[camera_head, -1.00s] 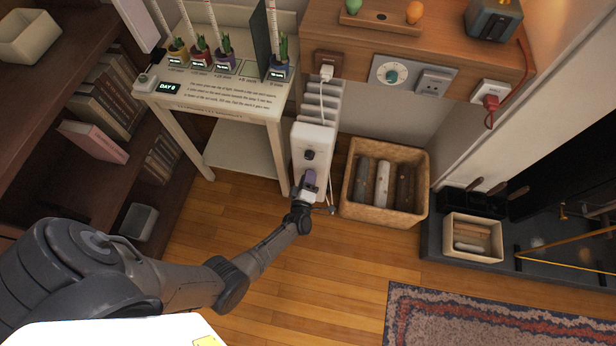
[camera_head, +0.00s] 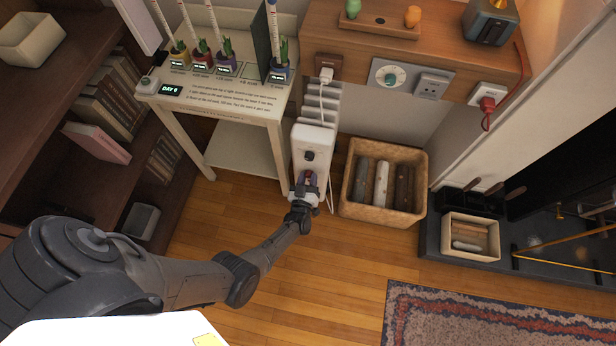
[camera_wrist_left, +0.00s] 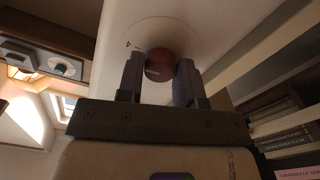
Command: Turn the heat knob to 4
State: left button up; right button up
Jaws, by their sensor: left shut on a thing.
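A white heater (camera_head: 315,138) stands against the wall, with a dark upper knob (camera_head: 309,156) on its front panel. A red round knob (camera_head: 309,176) sits below it, mostly covered by my left gripper (camera_head: 307,184). In the left wrist view the red knob (camera_wrist_left: 160,65) lies between the two fingers of my left gripper (camera_wrist_left: 160,78), which is shut on it. A pale mark on the knob shows, and a thin arc and a small mark are on the white panel around it. My right gripper is not in view.
A wicker basket (camera_head: 348,207) with rolls stands close right of the heater. A white plant stand (camera_head: 228,108) is close on its left. A white cord (camera_head: 322,99) runs from a wall plug to the heater. Wood floor in front is clear.

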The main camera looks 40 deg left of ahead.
pick_arm(q)
jog(key=shift+m, duration=0.6)
jog(key=o, duration=0.9)
jog(key=shift+s+d, duration=0.1)
jog(key=shift+s, duration=0.05)
